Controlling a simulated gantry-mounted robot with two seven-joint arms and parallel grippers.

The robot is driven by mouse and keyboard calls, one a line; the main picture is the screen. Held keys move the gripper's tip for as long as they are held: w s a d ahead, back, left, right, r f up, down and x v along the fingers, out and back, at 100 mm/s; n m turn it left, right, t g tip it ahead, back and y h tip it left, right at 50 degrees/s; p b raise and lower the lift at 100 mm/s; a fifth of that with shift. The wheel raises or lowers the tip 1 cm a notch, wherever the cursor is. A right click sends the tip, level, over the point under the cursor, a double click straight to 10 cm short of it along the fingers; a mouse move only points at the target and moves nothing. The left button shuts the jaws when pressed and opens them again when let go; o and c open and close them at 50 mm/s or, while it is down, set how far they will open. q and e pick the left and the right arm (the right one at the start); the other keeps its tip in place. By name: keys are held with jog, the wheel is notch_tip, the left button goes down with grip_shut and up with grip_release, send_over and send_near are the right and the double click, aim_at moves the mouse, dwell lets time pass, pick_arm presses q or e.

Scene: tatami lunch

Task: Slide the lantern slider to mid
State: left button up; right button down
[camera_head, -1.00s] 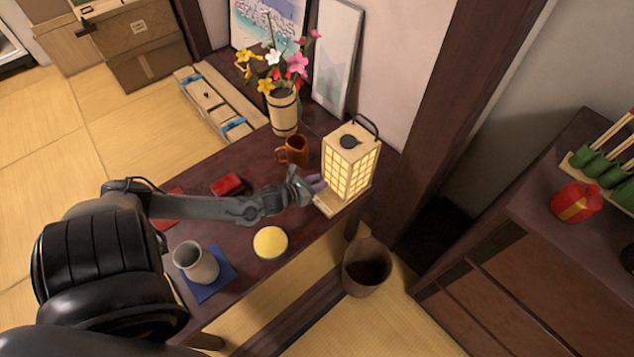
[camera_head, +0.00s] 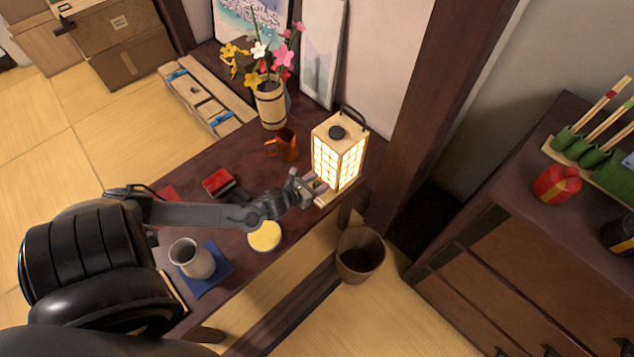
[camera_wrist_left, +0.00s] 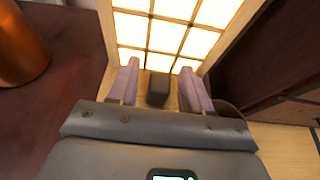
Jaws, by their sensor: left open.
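The lantern (camera_head: 338,155) is a lit wooden box with paper panes, standing at the right end of the dark table. Its lit panes fill the top of the left wrist view (camera_wrist_left: 165,35). The lantern slider (camera_wrist_left: 158,88) is a small dark block at the lantern's base, between my left gripper's two fingers. My left gripper (camera_head: 318,187) is open at the lantern's front; in the left wrist view its fingers (camera_wrist_left: 160,85) stand on either side of the slider. I cannot tell whether they touch it. My right gripper is not in view.
On the table (camera_head: 222,155) are an orange mug (camera_head: 287,146), a flower vase (camera_head: 270,105), a yellow round item (camera_head: 265,236), a red box (camera_head: 218,182) and a grey vase (camera_head: 192,259). A brown bin (camera_head: 359,254) stands on the floor below the lantern.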

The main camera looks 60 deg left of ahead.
pick_arm(q)
jog(key=shift+s+r, duration=0.15)
jog(key=shift+s, duration=0.1)
jog(key=p+v, duration=0.5)
jog(key=v, duration=0.4)
jog(key=shift+r, duration=0.1)
jog(key=shift+s+d+r+p, duration=0.15)
jog(key=shift+s+p, duration=0.2)
jog(key=shift+s, duration=0.25)
jog(key=shift+r, duration=0.15)
